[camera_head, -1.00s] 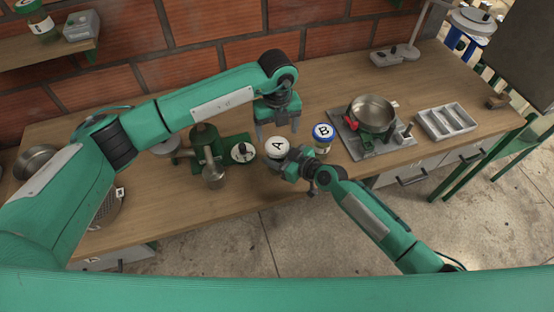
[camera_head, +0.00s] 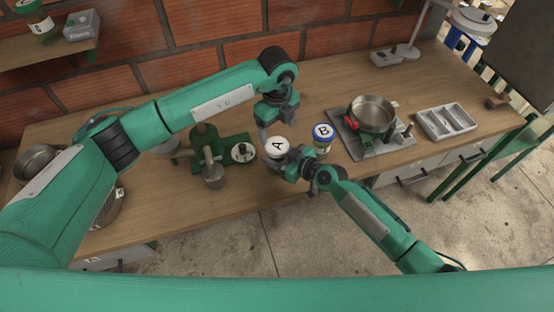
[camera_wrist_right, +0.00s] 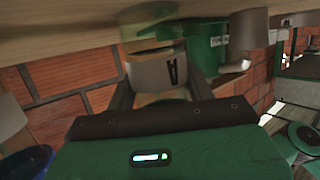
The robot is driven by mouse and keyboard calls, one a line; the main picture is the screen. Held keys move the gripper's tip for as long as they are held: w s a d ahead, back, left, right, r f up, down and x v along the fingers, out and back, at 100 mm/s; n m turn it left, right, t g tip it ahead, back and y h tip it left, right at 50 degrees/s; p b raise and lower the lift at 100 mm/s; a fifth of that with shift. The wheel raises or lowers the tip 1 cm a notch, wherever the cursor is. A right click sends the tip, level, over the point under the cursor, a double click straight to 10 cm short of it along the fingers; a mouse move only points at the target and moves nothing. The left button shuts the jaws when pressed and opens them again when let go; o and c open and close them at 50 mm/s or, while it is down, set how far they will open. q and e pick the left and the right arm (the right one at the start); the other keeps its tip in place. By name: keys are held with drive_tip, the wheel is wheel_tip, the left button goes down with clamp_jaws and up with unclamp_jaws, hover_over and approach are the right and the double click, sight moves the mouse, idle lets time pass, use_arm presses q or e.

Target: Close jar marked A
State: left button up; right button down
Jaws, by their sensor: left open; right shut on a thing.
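Jar A (camera_head: 277,147) stands near the front edge of the wooden table, with a white top marked A. In the right wrist view, a pale cylinder marked A (camera_wrist_right: 157,72) sits between the two dark fingers, with its letter upside down. My right gripper (camera_head: 287,158) is shut on jar A from the front right. My left gripper (camera_head: 277,127) is open and empty, pointing down just behind and above the jar. The head view does not show clearly whether its fingers touch the jar, nor how the top sits.
Jar B (camera_head: 322,133), with a blue rim, stands close to the right of jar A. A green machine (camera_head: 210,155) is to the left. A metal pan (camera_head: 373,112) and a grey compartment tray (camera_head: 447,121) are farther right. The table behind the left gripper is clear.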

sight(277, 145)
use_arm(q)
drive_tip(key=shift+f, duration=3.2)
drive_tip(key=c, duration=1)
drive_tip(key=m, duration=0.6)
drive_tip(key=shift+m, duration=0.3)
drive_tip(key=o, duration=1.1)
drive_tip(key=shift+r, duration=2.25)
